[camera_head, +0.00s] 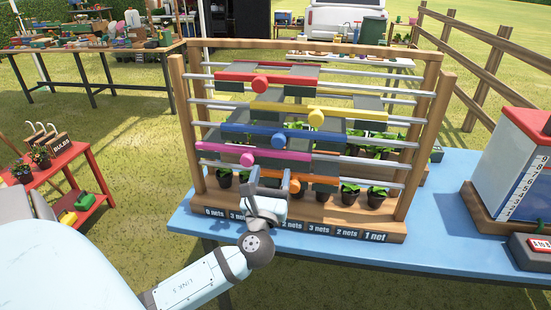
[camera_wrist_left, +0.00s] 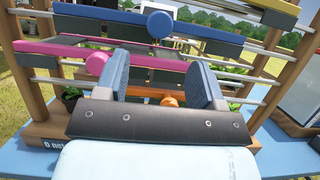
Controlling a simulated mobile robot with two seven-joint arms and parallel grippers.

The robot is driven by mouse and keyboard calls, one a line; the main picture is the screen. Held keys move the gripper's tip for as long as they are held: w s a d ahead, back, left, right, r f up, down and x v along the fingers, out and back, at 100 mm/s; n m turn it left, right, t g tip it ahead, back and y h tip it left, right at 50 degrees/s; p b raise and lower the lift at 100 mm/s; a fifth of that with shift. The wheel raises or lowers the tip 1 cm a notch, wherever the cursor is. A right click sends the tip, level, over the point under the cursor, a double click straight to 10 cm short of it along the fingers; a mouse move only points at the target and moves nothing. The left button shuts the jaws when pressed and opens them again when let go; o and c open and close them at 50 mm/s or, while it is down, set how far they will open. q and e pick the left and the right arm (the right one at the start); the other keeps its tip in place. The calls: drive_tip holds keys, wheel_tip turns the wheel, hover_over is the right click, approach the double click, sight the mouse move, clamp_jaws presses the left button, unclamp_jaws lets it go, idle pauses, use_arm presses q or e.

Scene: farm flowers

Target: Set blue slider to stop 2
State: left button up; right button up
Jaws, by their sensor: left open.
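The blue slider (camera_head: 268,136) is a long blue bar with a round blue knob on rails of the wooden frame, third of the coloured bars from the top. Its knob also shows in the left wrist view (camera_wrist_left: 160,25). A pink slider (camera_head: 270,153) sits below it, and an orange slider (camera_head: 300,180) is lowest. My left gripper (camera_head: 272,178) is in front of the frame, below the blue knob, at the orange slider's height. In the left wrist view its fingers (camera_wrist_left: 162,85) are apart, with the orange knob (camera_wrist_left: 168,100) showing between and beyond them. Stop marks are not legible.
A red slider (camera_head: 260,83) and yellow slider (camera_head: 315,117) are above. Potted plants (camera_head: 349,192) stand behind net labels (camera_head: 320,229) on the frame's base. A blue and white box with a scale (camera_head: 518,165) stands right on the blue table (camera_head: 440,225). A red bench (camera_head: 62,165) is left.

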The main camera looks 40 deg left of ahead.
use_arm(q)
drive_tip(key=v, duration=0.3)
drive_tip(key=shift+s+d+f, duration=0.15)
drive_tip(key=shift+s+d, duration=0.05)
drive_tip(key=shift+s, duration=0.1)
idle(0.3)
